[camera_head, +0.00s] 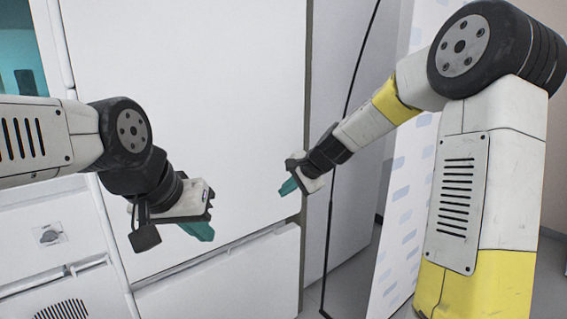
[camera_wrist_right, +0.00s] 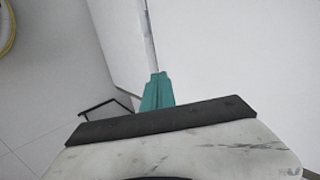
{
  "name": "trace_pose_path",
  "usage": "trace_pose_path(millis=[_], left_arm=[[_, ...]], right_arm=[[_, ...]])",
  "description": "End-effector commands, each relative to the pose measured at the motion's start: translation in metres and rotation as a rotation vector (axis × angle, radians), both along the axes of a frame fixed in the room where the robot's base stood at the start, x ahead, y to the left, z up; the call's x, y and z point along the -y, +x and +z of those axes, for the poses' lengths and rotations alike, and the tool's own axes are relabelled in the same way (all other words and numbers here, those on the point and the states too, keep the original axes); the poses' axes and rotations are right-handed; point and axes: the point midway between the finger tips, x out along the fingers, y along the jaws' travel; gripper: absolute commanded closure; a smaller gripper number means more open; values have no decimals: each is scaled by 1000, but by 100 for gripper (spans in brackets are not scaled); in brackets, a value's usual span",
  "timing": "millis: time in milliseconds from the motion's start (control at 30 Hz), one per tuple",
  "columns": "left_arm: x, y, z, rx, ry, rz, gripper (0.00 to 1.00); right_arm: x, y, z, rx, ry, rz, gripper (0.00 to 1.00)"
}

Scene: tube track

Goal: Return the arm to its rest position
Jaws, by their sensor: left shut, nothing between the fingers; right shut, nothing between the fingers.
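My left gripper (camera_head: 198,231) hangs in front of the large white cabinet in the head view. Its teal fingers are shut and hold nothing. My right gripper (camera_head: 288,187) is farther out, in front of the cabinet's right edge, at the end of my outstretched right arm. Its teal fingers are shut and empty. They also show in the right wrist view (camera_wrist_right: 157,92), closed together above the pale floor and beside a white panel. From these views I cannot tell how far the right fingers are from the cabinet.
The white cabinet (camera_head: 200,80) fills the middle, with a lower panel (camera_head: 225,280) beneath. A thin dark pole or cable (camera_head: 345,120) runs down right of it. A white patterned panel (camera_head: 405,200) stands behind my right arm. A white unit (camera_head: 60,250) is at lower left.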

Motion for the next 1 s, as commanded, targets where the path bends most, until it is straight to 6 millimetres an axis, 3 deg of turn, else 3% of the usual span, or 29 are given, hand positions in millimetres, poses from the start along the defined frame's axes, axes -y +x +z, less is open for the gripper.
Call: trace_pose_path(millis=[33, 100, 300, 500, 600, 800, 1000], left_arm=[[0, 0, 0, 0, 0, 0, 100], [0, 0, 0, 0, 0, 0, 100], [0, 0, 0, 0, 0, 0, 100], [0, 0, 0, 0, 0, 0, 100], [0, 0, 0, 0, 0, 0, 100], [0, 0, 0, 0, 0, 0, 100], [0, 0, 0, 0, 0, 0, 100]], right_arm=[[7, -22, 19, 41, -66, 57, 100], [17, -52, 36, 82, -154, 134, 100], [55, -141, 73, 178, -389, 327, 100], [96, -230, 85, 241, -587, 484, 100], [113, -265, 83, 260, -658, 542, 100], [132, -303, 75, 277, -729, 607, 100], [134, -308, 74, 278, -738, 618, 100]])
